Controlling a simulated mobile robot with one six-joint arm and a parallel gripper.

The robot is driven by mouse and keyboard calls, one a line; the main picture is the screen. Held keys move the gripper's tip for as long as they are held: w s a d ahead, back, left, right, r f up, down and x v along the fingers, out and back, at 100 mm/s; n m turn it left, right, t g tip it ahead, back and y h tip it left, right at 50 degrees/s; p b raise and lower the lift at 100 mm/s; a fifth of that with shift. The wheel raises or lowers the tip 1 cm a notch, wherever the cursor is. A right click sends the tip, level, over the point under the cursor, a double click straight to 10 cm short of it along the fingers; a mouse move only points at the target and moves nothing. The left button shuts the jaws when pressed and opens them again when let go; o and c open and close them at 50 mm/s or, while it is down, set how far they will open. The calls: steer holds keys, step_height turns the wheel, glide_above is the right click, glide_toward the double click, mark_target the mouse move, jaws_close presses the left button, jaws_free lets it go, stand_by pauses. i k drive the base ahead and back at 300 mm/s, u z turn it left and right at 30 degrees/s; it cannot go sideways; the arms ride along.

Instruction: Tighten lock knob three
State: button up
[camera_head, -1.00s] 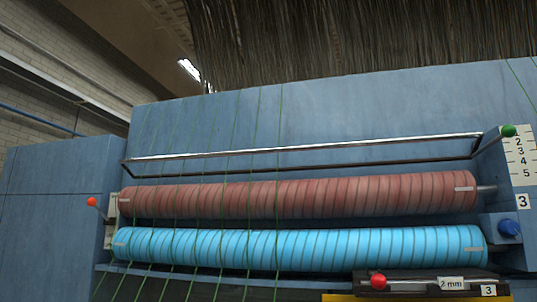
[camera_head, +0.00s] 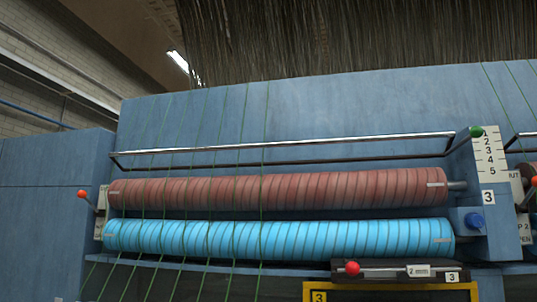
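The station marked 3 has a dark blue knob (camera_head: 474,220) on the right end block, just below the white "3" label (camera_head: 488,197). It sits to the right of the bright blue roller (camera_head: 280,239). It is likely the lock knob, but no label names it so. I cannot tell whether it is tight. A green-tipped lever (camera_head: 476,132) stands at the top of the numbered scale (camera_head: 489,157). My gripper is not in view.
A red-brown roller (camera_head: 280,192) lies above the blue one, under a metal bar (camera_head: 290,146). An orange-tipped lever (camera_head: 84,196) is at left. A red knob (camera_head: 352,268) sits on a dark "2 mm" slide (camera_head: 385,275) at the bottom. Another station begins at the right edge.

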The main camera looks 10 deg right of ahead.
mark_target(473, 220)
steer(key=z, duration=0.05)
steer(key=i, duration=0.75)
steer(key=z, duration=2.35)
steer(key=k, duration=0.2)
steer(key=z, duration=0.3)
